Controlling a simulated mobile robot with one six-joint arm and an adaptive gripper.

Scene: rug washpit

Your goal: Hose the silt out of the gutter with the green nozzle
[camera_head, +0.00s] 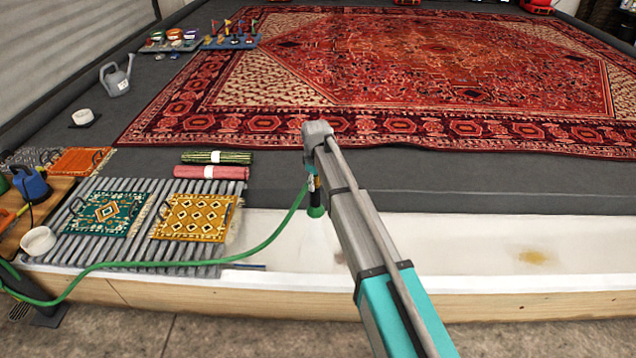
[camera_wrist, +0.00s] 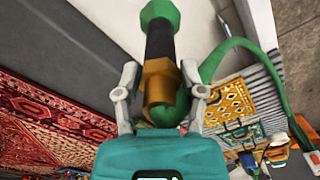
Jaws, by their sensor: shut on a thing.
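The green nozzle (camera_head: 316,211) has a black body and a brass collar and points down over the white gutter (camera_head: 440,235). A faint pale cone below its tip looks like spray. My gripper (camera_wrist: 160,82) is shut on the nozzle (camera_wrist: 159,38), one finger on each side of the brass part. The green hose (camera_head: 250,247) runs from the nozzle leftward across the grating. A yellow-brown silt patch (camera_head: 537,257) lies in the gutter, to the right of my arm and well apart from the nozzle. My arm hides part of the gutter.
A ribbed grating (camera_head: 120,185) at left bears small green and yellow rug samples (camera_head: 195,217). Two rolled rugs (camera_head: 212,172) lie behind it. A large red rug (camera_head: 400,80) covers the dark floor beyond. A white bowl (camera_head: 38,241) stands at left. The gutter's right side is open.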

